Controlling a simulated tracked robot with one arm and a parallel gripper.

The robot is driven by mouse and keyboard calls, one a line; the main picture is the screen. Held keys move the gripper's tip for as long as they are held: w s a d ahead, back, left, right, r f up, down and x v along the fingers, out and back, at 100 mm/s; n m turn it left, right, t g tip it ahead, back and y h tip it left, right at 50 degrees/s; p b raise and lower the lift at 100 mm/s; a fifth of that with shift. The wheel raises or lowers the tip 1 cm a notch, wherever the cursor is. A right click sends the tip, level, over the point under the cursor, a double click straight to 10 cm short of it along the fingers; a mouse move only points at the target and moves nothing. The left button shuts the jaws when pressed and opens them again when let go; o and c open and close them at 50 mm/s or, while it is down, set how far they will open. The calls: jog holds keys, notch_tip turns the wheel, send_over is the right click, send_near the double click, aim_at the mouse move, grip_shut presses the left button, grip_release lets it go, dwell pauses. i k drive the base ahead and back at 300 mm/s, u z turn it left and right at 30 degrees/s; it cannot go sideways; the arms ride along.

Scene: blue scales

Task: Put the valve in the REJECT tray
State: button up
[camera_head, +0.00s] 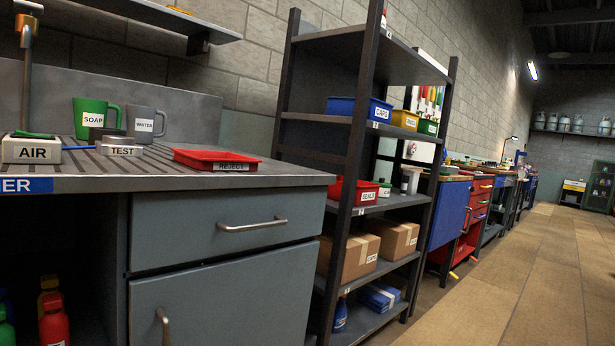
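The red REJECT tray (216,159) lies on the grey bench top near its right end, with its label on the front. It looks empty from this low angle. I cannot make out a valve for certain. A dark block (105,134) sits behind the TEST label (120,151), and a green piece (33,135) lies on the white AIR block (32,150). A grey upright pipe with a brass-coloured part (28,9) stands at the far left, cut by the picture's top edge. My gripper is not in this view.
A green SOAP mug (92,118) and a grey WATER mug (144,124) stand at the back of the bench. A shelf rack (362,130) with bins and boxes stands right of the bench. The floor (500,270) at right is clear.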

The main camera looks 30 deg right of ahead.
aim_at(221, 167)
jog(key=z, duration=0.55)
jog(key=i, duration=1.65)
jog(key=u, duration=0.05)
